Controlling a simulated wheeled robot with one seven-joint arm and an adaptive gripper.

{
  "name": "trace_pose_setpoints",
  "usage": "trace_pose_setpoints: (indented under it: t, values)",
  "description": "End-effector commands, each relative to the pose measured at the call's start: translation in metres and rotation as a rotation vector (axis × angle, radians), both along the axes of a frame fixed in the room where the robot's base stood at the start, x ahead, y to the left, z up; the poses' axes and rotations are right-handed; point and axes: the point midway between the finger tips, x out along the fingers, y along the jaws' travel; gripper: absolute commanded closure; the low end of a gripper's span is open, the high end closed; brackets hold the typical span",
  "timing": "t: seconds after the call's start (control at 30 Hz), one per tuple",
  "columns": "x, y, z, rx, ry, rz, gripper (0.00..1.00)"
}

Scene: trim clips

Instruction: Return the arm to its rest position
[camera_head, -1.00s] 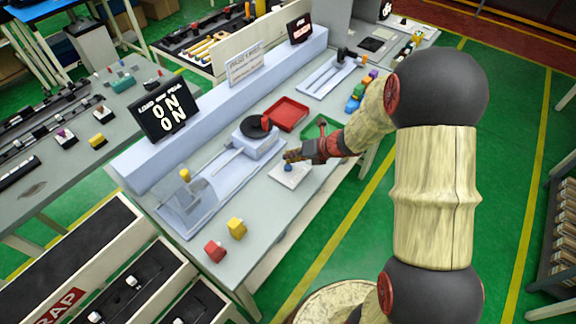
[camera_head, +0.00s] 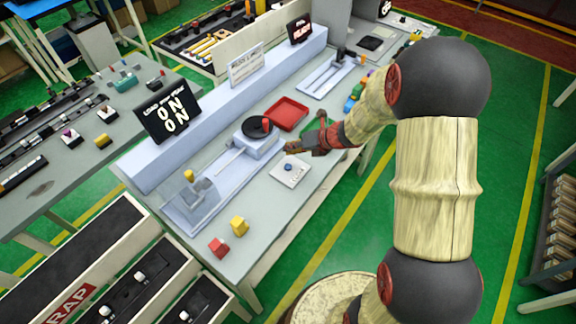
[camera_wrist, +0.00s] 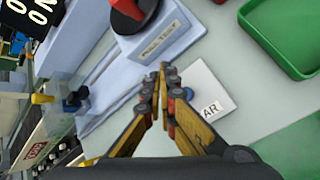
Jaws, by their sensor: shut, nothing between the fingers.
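My arm reaches from the right side of the head view over the grey workbench (camera_head: 262,222). My gripper (camera_head: 291,145) is above the bench, near the black-and-red round fixture (camera_head: 257,128). In the wrist view my gripper (camera_wrist: 163,68) has its fingertips together with nothing between them. Below and to the right of it lies a white card (camera_wrist: 206,90) with lettering, partly hidden by the fingers. In the head view the card (camera_head: 290,174) has a small blue round thing on it.
A red tray (camera_head: 288,113) and a green tray (camera_wrist: 284,32) lie on the bench. A yellow block (camera_head: 239,226) and a red block (camera_head: 218,248) sit at its near end. A sign (camera_head: 166,108) stands at the back.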

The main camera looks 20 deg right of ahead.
Motion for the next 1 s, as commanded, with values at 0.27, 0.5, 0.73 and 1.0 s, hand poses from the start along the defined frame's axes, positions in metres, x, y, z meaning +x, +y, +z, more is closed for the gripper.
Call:
trace_pose_setpoints:
  t: [0.27, 0.5, 0.73, 1.0]
  values:
    - [0.0, 0.0, 0.0, 0.0, 0.0, 0.0, 1.0]
    - [0.0, 0.001, 0.001, -0.04, -0.038, 0.057, 1.0]
    - [-0.049, 0.021, -0.015, -0.261, -0.191, 0.536, 1.0]
    - [-0.148, 0.037, 0.034, -0.626, -0.548, 1.435, 1.0]
